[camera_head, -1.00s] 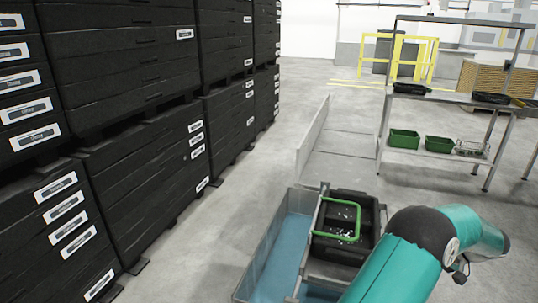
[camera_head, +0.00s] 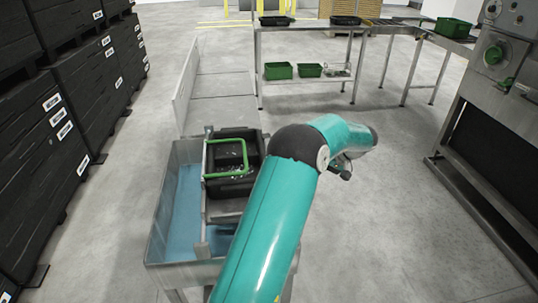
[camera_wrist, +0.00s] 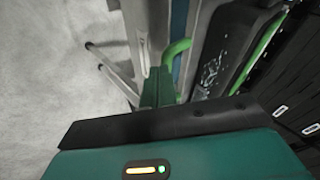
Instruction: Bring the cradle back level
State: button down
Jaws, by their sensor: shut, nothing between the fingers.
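The cradle (camera_head: 204,210) is a grey metal frame over the right side of a tank (camera_head: 155,222) with a blue inside. A black crate (camera_head: 250,150) sits in the cradle, and a green U-shaped bar (camera_head: 228,140) spans it. I cannot tell the cradle's exact tilt. The crate (camera_wrist: 235,30) and a curved green bar (camera_wrist: 180,47) show close up in the wrist view. My gripper (camera_wrist: 160,112) is shut and empty there. In the head view my teal arm hides the tank's right side.
Black stacked containers (camera_head: 70,120) line the left. A low panel (camera_head: 184,90) stands behind the tank. A metal rack (camera_head: 310,86) with green bins (camera_head: 278,70) is at the back. A grey machine (camera_head: 490,130) stands at right. The floor between arm and machine is clear.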

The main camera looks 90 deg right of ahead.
jog(key=v, duration=1.1)
jog(key=shift+w+d, duration=0.1)
jog(key=shift+w+r, duration=0.1)
